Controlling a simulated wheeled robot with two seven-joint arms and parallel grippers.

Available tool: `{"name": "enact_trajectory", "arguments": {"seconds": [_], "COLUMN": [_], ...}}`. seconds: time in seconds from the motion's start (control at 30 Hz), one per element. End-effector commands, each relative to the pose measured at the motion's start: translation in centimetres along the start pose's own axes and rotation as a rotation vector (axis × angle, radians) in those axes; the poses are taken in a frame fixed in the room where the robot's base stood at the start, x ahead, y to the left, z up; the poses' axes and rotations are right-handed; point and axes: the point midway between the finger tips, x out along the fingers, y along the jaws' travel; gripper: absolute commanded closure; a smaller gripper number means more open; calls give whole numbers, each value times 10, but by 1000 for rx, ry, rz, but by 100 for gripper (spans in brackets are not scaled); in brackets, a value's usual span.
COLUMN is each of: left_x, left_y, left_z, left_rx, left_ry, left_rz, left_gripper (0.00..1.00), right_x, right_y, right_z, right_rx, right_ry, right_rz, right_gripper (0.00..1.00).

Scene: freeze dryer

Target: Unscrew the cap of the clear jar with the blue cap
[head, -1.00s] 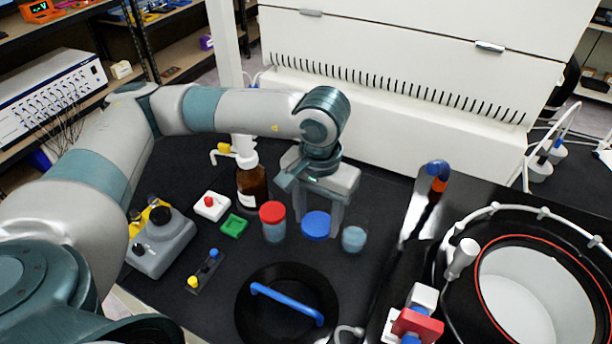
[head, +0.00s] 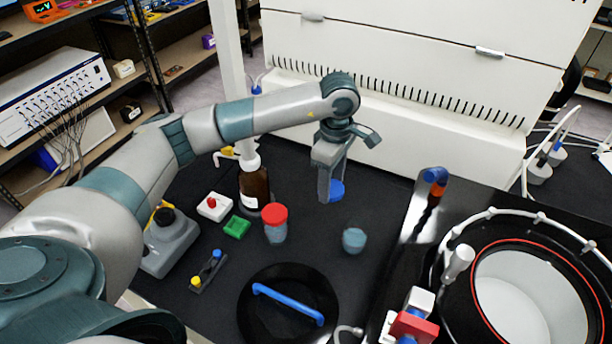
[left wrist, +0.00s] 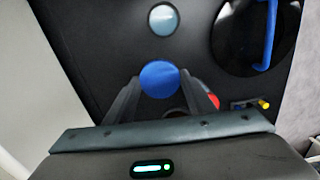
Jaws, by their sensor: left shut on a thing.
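The blue cap (head: 337,190) is between the fingers of my left gripper (head: 331,194), partly hidden by a finger in the head view. In the left wrist view the blue cap (left wrist: 160,75) shows as a round disk at the fingertips. My left gripper points down and is shut on it. The clear jar (head: 354,241) stands uncapped on the black table, in front and to the right of the gripper and apart from the cap. It also shows in the left wrist view (left wrist: 164,19). My right gripper is not in view.
A red-capped jar (head: 275,224) and a brown bottle (head: 255,190) stand left of the gripper. A black round lid with a blue handle (head: 287,304) lies in front. The white machine (head: 400,125) rises behind. The table right of the cap is clear.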

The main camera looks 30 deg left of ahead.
Motion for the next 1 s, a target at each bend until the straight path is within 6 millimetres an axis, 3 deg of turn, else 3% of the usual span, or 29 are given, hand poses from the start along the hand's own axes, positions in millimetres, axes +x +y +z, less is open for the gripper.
{"name": "enact_trajectory", "arguments": {"seconds": [0.2,0.5,0.7,1.0], "left_x": [26,65,79,81], "left_y": [29,45,46,47], "left_z": [-34,-81,-96,-98], "left_rx": [-560,-1208,-1406,-1439], "left_ry": [1,2,1,0], "left_rz": [-6,-3,0,1], "left_gripper": [78,78,78,78], "right_x": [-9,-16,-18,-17], "right_y": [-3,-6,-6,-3], "right_z": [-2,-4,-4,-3], "right_rx": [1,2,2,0], "right_ry": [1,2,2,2], "right_rz": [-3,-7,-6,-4], "right_gripper": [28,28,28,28]}}
